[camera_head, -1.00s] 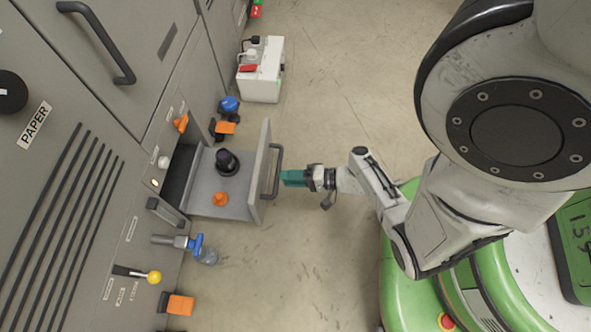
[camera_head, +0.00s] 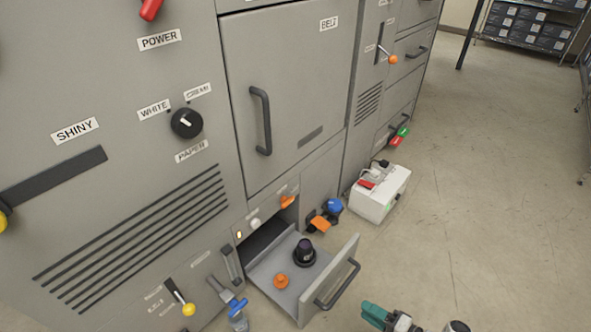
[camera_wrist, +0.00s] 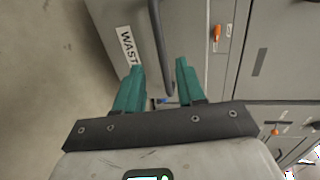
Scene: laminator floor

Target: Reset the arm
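My gripper (camera_head: 374,312) shows at the bottom edge of the head view, just right of the open drawer's handle and apart from it. In the wrist view its two teal fingers (camera_wrist: 160,68) are spread with nothing held between them. The dark drawer handle (camera_wrist: 160,40) lies beyond the fingertips, in front of a grey panel with a partly hidden label starting "WAST". The drawer (camera_head: 328,278) is pulled out of the grey machine. It holds a dark knobbed piece (camera_head: 304,252) and a small orange piece (camera_head: 281,281). Most of my arm is out of the head view.
A white box (camera_head: 380,195) stands on the floor beyond the drawer. Open floor (camera_head: 480,200) lies to the right, with shelving (camera_head: 530,25) far back.

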